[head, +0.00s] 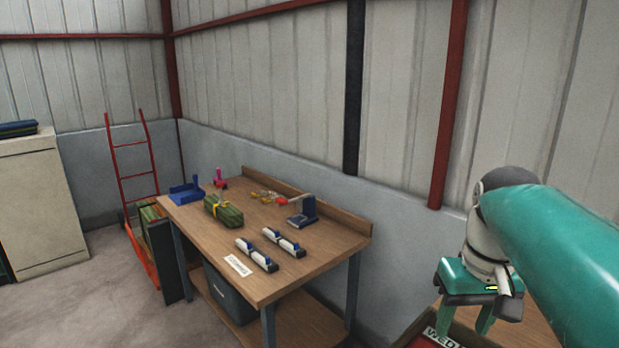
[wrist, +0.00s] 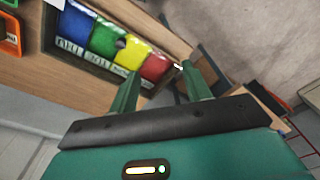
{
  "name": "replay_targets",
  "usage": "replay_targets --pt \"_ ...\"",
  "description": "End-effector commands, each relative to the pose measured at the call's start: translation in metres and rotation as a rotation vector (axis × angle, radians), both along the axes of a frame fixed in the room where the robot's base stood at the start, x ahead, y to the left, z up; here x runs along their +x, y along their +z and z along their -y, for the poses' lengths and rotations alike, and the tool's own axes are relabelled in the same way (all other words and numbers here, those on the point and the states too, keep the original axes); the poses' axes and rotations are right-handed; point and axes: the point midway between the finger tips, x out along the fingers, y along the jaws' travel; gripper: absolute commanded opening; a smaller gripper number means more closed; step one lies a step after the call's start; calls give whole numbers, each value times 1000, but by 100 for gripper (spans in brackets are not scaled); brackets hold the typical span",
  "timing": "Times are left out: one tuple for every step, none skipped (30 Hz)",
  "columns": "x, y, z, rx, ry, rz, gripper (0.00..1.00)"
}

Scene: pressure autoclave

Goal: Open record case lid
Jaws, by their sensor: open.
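My gripper (head: 466,318) is at the lower right of the head view, pointing down, its green fingers apart with nothing between them. In the wrist view the open fingers (wrist: 160,70) reach toward a dark-framed case (wrist: 98,66) with blue, green, yellow and red panels side by side. I cannot tell for certain whether this is the record case, and no separate lid edge or handle is clear.
A wooden workbench (head: 185,212) holds a green bundle (head: 223,210), two white-and-black devices and a blue stand (head: 303,212). A red hand truck (head: 133,165) stands behind it at the left. A beige cabinet (head: 42,205) is at far left. Orange-framed items (wrist: 10,35) sit beside the coloured case.

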Motion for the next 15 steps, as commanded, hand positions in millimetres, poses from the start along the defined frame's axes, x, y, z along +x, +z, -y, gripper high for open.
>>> replay_targets --pt "-8 -8 -18 -18 16 45 48" --pt "-11 -13 -26 -27 21 75 48" --pt "-16 -21 -37 -37 26 113 48" --pt "-19 -27 -46 -43 30 144 48" --pt "-23 -32 -53 -48 36 175 48" --pt "-28 -41 -64 -51 42 214 48" --pt "-32 -46 -70 -53 46 244 48" --pt "-35 -52 -77 -53 50 272 48" --pt "-40 -60 -84 -52 55 306 48" --pt "-43 -64 -89 -50 59 330 48" --pt "-45 -69 -93 -49 61 350 48" --pt "-48 -74 -97 -46 65 373 48" --pt "-49 -77 -100 -44 66 387 48" --pt "-51 -80 -102 -42 68 398 46" --pt "-52 -82 -104 -40 69 409 38"
